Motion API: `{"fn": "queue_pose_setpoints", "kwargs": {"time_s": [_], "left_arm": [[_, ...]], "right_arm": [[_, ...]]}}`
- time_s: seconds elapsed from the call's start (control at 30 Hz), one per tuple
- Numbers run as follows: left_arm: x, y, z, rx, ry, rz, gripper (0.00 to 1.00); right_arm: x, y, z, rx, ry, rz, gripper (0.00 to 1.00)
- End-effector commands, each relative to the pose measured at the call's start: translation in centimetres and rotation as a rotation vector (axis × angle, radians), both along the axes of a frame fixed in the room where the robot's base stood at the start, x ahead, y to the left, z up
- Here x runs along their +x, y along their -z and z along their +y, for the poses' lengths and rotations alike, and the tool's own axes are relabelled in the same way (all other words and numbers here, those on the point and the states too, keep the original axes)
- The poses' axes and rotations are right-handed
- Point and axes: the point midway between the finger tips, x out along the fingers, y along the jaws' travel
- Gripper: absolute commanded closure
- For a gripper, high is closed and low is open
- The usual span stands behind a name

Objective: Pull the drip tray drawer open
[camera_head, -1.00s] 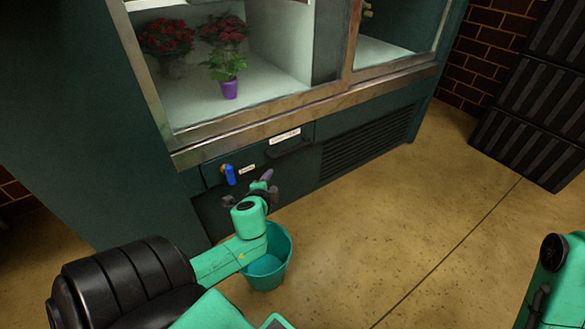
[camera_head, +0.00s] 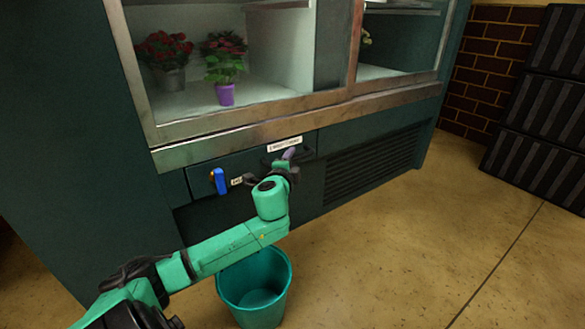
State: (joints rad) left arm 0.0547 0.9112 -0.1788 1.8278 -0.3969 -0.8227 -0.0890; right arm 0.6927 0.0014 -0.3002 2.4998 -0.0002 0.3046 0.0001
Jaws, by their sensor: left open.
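The drip tray drawer (camera_head: 252,164) is a dark green front panel below the display case, with a white label (camera_head: 285,144) near its upper right. It looks flush with the cabinet. My left gripper (camera_head: 285,160) is open just below the label, in front of the drawer's handle area. The gripper hides most of the handle, so I cannot tell whether the fingers are around it or touching it. My right gripper is out of view.
A blue valve lever (camera_head: 219,181) is on the panel left of the gripper. A teal bucket (camera_head: 256,300) stands on the floor below my left forearm. A vent grille (camera_head: 372,165) is to the right. Black crates (camera_head: 540,115) stand far right; the floor between is clear.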

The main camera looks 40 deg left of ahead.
Motion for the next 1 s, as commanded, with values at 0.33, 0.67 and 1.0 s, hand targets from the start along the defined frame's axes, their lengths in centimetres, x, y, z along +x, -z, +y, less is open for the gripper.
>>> {"fn": "queue_pose_setpoints", "kwargs": {"time_s": [0.33, 0.67, 1.0], "left_arm": [[0.89, 0.04, 0.47, 0.001, 0.001, 0.000, 0.48], [0.87, 0.09, 0.45, 0.000, 0.000, 0.001, 1.00], [0.85, 0.14, 0.44, 0.000, 0.000, 0.001, 1.00]], "right_arm": [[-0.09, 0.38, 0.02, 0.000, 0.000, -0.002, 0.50], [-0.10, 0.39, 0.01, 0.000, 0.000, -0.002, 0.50], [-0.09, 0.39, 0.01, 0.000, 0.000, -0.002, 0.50]]}}
